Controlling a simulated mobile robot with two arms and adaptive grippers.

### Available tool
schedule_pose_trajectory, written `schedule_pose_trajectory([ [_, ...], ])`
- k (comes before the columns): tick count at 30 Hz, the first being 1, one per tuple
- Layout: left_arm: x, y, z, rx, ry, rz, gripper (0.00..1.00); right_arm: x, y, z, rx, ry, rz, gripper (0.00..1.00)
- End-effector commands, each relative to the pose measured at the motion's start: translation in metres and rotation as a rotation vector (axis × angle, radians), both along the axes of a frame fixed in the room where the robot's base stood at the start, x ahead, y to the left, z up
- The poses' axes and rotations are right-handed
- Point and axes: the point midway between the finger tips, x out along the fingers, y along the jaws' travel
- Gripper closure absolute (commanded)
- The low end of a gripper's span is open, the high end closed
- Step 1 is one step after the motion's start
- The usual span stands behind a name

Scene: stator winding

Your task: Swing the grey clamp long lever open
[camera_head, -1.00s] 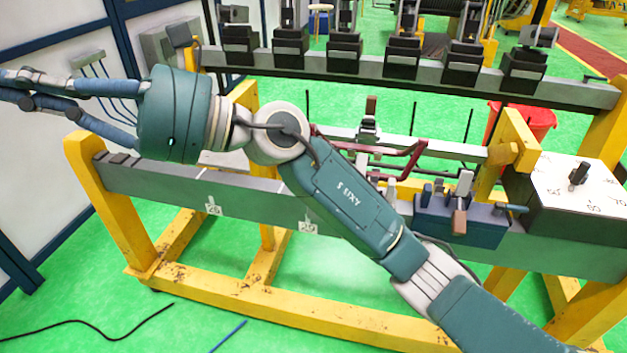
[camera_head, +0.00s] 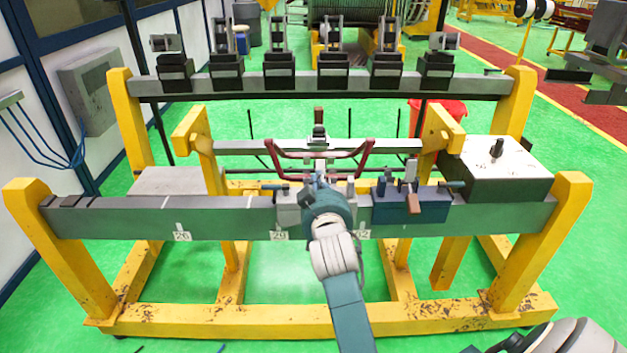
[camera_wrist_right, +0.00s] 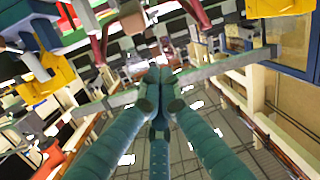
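A grey clamp (camera_head: 288,213) sits on the front beam in the head view, mostly hidden behind my right gripper. Its long lever cannot be made out clearly. My right gripper (camera_head: 319,181) is over the clamp's right part, at the end of my arm rising from the bottom. In the right wrist view, the teal fingers of my right gripper (camera_wrist_right: 159,76) converge and their tips come together; nothing held between them can be made out. Whether they touch the clamp cannot be told. My left gripper is not in view.
A blue clamp (camera_head: 385,209) with a brown-tipped lever stands to the right on the front beam (camera_head: 120,219). A dark red coil (camera_head: 275,152) lies behind my gripper. A white-topped box (camera_head: 490,168) is at the right. The beam's left half is mostly clear.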

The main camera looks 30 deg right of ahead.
Motion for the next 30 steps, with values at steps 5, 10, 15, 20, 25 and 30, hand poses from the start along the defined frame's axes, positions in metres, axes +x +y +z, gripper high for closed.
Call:
schedule_pose_trajectory([
  [5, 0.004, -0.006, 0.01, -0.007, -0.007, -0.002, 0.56, 0.034, -0.018, -0.001, -0.005, 0.0, -0.001, 1.0],
  [10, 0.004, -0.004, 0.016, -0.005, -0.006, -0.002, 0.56, 0.065, -0.034, -0.006, -0.005, 0.0, 0.0, 1.0],
  [15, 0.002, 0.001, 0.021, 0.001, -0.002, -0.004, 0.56, 0.063, -0.037, -0.026, -0.003, 0.004, 0.001, 1.0],
  [20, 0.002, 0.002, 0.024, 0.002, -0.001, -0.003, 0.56, 0.056, -0.036, -0.04, -0.004, 0.001, 0.001, 1.0],
  [25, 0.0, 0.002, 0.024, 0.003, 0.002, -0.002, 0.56, 0.053, -0.035, -0.045, -0.004, -0.001, 0.001, 1.0],
  [30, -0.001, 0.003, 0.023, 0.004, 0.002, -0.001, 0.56, 0.053, -0.035, -0.045, -0.004, -0.001, 0.001, 1.0],
])
